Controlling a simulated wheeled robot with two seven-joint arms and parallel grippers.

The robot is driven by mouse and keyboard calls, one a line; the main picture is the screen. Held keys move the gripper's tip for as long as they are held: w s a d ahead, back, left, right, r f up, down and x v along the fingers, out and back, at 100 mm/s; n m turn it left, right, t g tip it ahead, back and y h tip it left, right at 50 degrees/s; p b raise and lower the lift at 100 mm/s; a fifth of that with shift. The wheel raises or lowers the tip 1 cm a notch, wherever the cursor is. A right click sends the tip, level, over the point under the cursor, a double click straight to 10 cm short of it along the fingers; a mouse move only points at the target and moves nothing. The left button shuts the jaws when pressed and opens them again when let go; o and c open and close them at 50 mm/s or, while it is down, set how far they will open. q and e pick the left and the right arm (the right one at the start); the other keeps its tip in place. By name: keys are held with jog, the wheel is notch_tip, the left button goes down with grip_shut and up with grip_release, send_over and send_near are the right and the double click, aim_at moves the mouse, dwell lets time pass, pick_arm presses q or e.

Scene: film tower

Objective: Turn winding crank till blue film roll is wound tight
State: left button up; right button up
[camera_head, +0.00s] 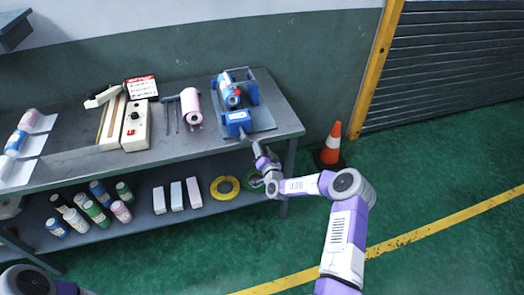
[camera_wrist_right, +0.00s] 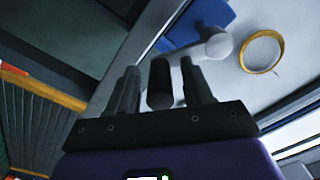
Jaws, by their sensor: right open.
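The blue film roll (camera_head: 229,95) sits in a blue winding stand (camera_head: 238,119) at the right end of the workbench. The winding crank is too small to make out clearly in the head view. My right gripper (camera_head: 259,151) is at the bench's front edge, just in front of the stand. In the right wrist view, my right gripper (camera_wrist_right: 159,68) is open, with a dark cylindrical grip (camera_wrist_right: 160,86), apparently the crank handle, between its fingers. A pale rounded knob (camera_wrist_right: 219,46) and a blue part (camera_wrist_right: 195,22) lie beyond. My left gripper is out of view.
A pink roll (camera_head: 191,106) and a white box with a dial (camera_head: 136,125) stand left of the winder on the workbench (camera_head: 180,145). The lower shelf holds several bottles, white boxes and a yellow ring (camera_head: 226,188). An orange cone (camera_head: 331,146) stands right of the bench.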

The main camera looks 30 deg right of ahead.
grip_shut()
dwell(0.5)
